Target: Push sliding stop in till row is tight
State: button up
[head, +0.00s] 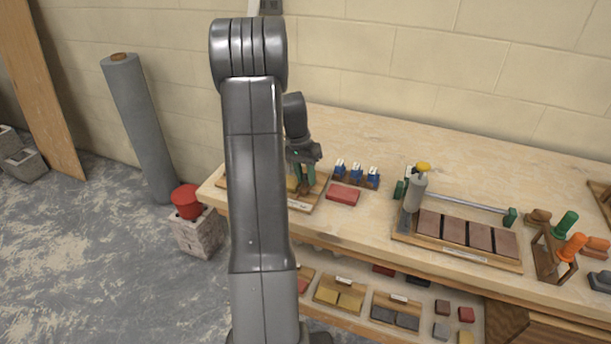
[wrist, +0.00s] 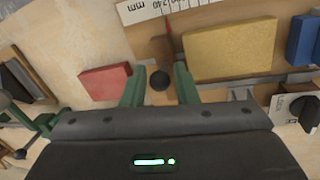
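A wooden frame (head: 455,258) on the bench holds a row of several brown tiles (head: 480,237) with dark gaps between them. A metal rod (head: 465,201) with green end blocks runs behind the row. A grey upright piece with a yellow top (head: 415,190) stands at the row's left end; I cannot tell whether it is the sliding stop. My gripper (head: 304,186) is well left of the frame, low over a tray with a yellow block. In the wrist view its green fingers (wrist: 159,88) are apart, with a dark round knob (wrist: 160,81) showing between them; contact is unclear.
A red block (head: 342,195) lies right of my gripper, with blue-and-white pieces (head: 357,173) behind it. The yellow block (wrist: 230,50) sits beside a scale (wrist: 150,10). Green and orange-handled tools (head: 568,245) stand right of the frame. The bench's back is clear.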

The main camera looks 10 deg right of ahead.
aim_at(295, 183)
jog(key=shift+f, duration=0.25)
jog(key=c, duration=0.5)
jog(key=shift+w+a, duration=0.55)
jog(key=shift+a, duration=0.25)
jog(key=shift+w+a, duration=0.55)
jog(key=shift+a, duration=0.25)
jog(key=shift+c, duration=0.2)
jog(key=o, duration=0.5)
jog(key=shift+o, duration=0.2)
